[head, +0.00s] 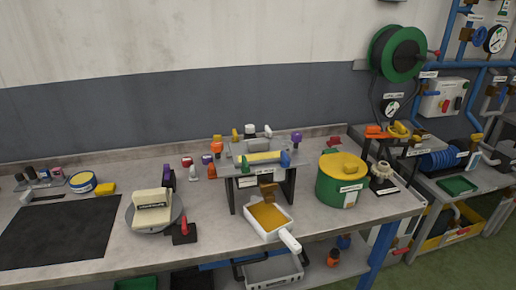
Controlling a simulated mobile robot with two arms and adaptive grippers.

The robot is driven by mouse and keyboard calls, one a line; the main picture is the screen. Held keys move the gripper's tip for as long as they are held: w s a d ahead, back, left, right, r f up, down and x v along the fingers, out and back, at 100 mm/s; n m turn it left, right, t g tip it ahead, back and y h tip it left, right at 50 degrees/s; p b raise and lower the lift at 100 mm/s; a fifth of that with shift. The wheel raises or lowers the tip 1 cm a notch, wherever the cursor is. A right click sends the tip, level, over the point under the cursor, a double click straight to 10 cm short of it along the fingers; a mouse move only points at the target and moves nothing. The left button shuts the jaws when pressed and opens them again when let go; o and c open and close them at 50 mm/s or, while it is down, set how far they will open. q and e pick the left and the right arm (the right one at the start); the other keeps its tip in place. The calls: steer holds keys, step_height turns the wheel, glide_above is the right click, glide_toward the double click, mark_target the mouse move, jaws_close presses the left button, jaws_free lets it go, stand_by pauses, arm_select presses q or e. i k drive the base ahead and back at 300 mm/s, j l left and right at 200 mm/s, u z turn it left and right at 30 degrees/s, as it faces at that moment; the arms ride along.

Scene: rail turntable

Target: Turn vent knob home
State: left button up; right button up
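No label for the vent knob is readable in the head view, so I cannot tell which knob it is. A dark raised stand (233,196) in the middle of the bench carries several coloured knobs and handles. Among them are a purple knob (297,137), an orange knob (216,147) and a blue knob (285,159). A green pot (325,190) with a yellow lid (342,165) and a small label stands right of the stand. Neither of my grippers shows in the head view.
A white tray (290,240) with amber contents lies before the stand. A round grey turntable (137,232) with a cream block (152,210) and a black mat (60,230) are to the left. A green hose reel (398,55) hangs on the wall. The bench's front right corner is bare.

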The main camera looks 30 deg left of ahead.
mark_target(249, 128)
steer(key=k+u, duration=0.15)
steer(key=u, duration=0.8)
